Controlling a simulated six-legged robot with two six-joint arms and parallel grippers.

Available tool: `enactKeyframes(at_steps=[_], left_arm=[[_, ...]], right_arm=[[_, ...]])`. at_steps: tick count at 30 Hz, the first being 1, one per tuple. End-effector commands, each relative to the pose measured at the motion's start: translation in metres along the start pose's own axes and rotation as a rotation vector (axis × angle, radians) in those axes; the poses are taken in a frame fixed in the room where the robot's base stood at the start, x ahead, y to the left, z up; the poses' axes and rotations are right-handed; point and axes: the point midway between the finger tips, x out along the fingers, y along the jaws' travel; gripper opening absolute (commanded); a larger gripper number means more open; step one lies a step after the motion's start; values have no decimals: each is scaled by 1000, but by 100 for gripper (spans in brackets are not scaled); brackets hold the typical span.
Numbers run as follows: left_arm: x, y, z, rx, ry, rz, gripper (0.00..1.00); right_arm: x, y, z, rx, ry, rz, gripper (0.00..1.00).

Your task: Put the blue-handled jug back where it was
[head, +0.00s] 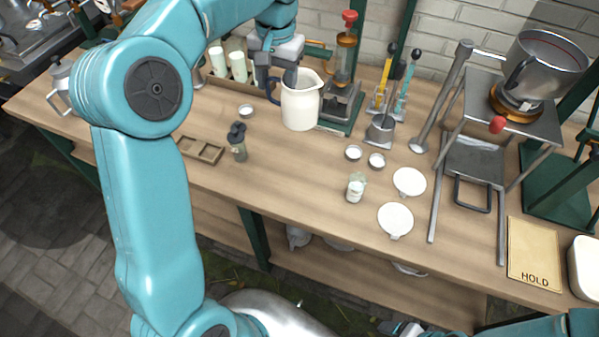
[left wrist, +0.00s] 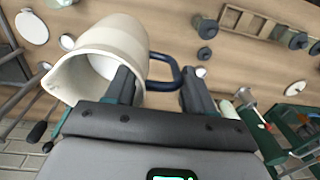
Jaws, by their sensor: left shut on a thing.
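The cream jug (head: 301,108) with a dark blue handle (head: 272,90) is upright at the back middle of the wooden bench. I cannot tell whether its base touches the bench. My left gripper (head: 283,78) is at its handle side, pointing down, and is shut on the jug. In the left wrist view the jug (left wrist: 88,62) shows its open mouth and spout, and its blue handle (left wrist: 163,68) lies between the fingers of my left gripper (left wrist: 160,90). My right gripper (head: 403,329) shows only in part at the bottom edge, its fingers unclear.
A green stand with a red-topped cylinder (head: 345,55) is close behind the jug. A dark grinder-like piece (head: 237,142) stands in front.

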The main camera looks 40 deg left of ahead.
Motion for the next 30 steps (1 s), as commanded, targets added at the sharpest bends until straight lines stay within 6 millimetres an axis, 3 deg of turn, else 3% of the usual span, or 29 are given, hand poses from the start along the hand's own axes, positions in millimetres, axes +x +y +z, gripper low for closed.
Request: enactKeyframes(at_steps=[15, 30], left_arm=[[130, 7, 1, 1, -4, -2, 0], [194, 13, 2, 0, -1, -2, 0]], right_arm=[[4, 1, 0, 0, 0, 0, 73], [1, 0, 0, 0, 0, 0, 73]])
